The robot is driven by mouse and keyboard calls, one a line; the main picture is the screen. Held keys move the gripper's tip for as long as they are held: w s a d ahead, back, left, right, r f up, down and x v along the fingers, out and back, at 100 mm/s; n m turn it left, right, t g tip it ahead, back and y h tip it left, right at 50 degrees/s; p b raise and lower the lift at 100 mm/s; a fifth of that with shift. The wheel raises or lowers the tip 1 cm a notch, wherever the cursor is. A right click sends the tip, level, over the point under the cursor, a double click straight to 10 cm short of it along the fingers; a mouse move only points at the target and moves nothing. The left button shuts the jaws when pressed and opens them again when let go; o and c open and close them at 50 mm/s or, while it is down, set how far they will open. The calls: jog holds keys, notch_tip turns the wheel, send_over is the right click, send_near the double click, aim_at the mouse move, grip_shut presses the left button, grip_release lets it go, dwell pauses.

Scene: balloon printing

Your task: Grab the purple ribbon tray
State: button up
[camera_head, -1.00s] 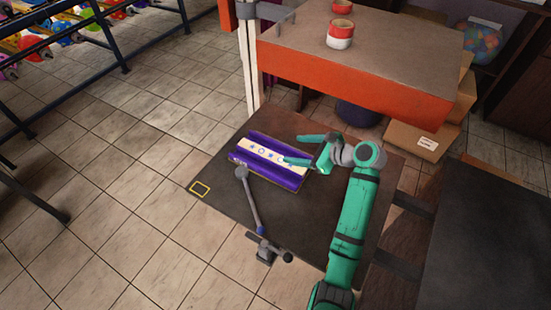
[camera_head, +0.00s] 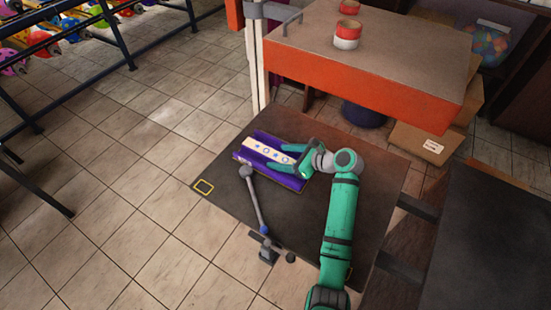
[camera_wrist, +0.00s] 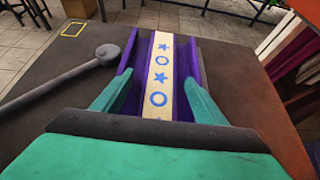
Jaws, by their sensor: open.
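The purple ribbon tray (camera_head: 257,167) lies on the dark table. It has raised purple sides and a cream strip (camera_head: 262,150) with blue stars and circles down its middle. My gripper (camera_head: 287,159) is at the tray's right end, low over it. In the wrist view the tray (camera_wrist: 193,68) runs away from me between the two green fingers of my gripper (camera_wrist: 158,95). The fingers are open, one beside each purple side. Whether they touch the sides I cannot tell.
A grey rod with a ball end (camera_head: 247,172) stands close in front of the tray. A yellow square (camera_head: 204,187) marks the table's left corner. A red-edged counter (camera_head: 365,85) with red and white cups (camera_head: 347,34) rises behind.

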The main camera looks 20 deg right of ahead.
jog(key=shift+w+a+f, duration=0.25)
jog(key=shift+w+a, duration=0.1)
jog(key=shift+w, duration=0.05)
jog(key=c, duration=1.3)
jog(key=shift+c, duration=0.4)
jog(key=shift+r, duration=0.15)
